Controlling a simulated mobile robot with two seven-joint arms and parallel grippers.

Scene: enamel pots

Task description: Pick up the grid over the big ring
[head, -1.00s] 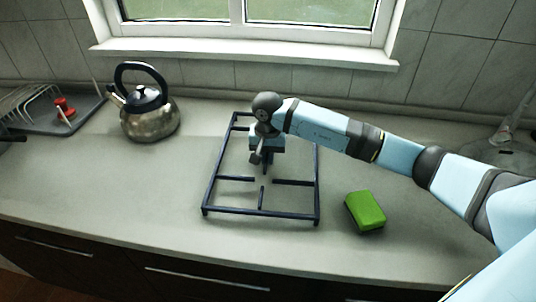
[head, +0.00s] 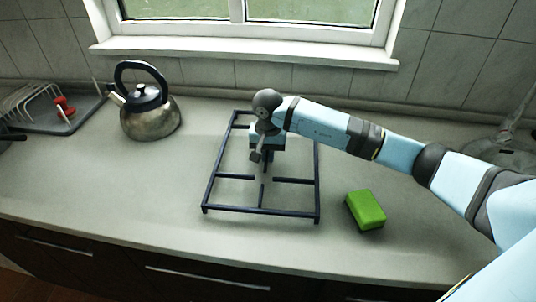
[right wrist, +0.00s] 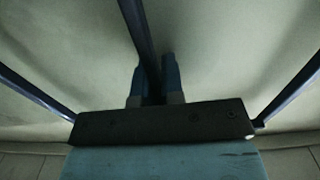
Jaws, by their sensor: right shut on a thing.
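The grid (head: 262,212) is a dark blue rectangular frame with short inward bars, lying on the grey countertop in the middle of the head view. My right gripper (head: 267,166) reaches down over its far part. In the right wrist view the gripper's two fingers (right wrist: 154,84) are closed on one bar of the grid (right wrist: 138,30), one on each side. The side bars show at the left and right there. The wrist hides part of the grid's far side in the head view. No ring is clearly seen. My left gripper is out of view.
A metal kettle (head: 150,118) with a black handle stands to the left of the grid. A green sponge (head: 366,210) lies at its right. A dish rack (head: 40,108) with a red item is at the far left. Bare countertop (head: 110,185) lies left of the grid.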

